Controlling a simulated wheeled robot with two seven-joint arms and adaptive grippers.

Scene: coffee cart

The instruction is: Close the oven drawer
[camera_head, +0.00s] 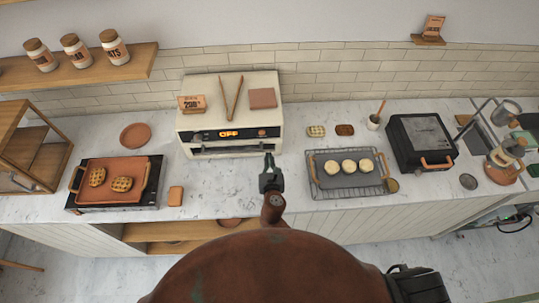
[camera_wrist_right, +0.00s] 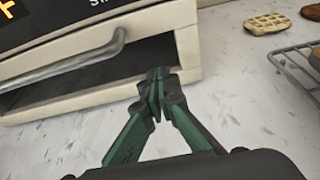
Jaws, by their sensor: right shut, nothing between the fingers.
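The cream oven (camera_head: 230,113) stands against the tiled wall, with its display reading OFF. Its drawer front is low on the oven, with a metal handle bar (camera_wrist_right: 70,63). In the right wrist view a dark gap (camera_wrist_right: 110,72) shows behind and below the bar, above a cream lower edge. How far the drawer stands out is hard to tell. My right gripper (camera_head: 268,160) is shut and empty at the oven's front right corner. In the wrist view its fingertips (camera_wrist_right: 158,75) overlap the right end of the dark gap; contact is unclear. My left gripper is not in view.
Right of the oven, a wire rack (camera_head: 384,189) holds a tray with round buns. A waffle (camera_wrist_right: 268,22) lies on the counter behind it. A black press (camera_head: 421,139) stands farther right. A hot plate with waffles (camera_head: 122,183) is at left. Marble counter in front of the oven is clear.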

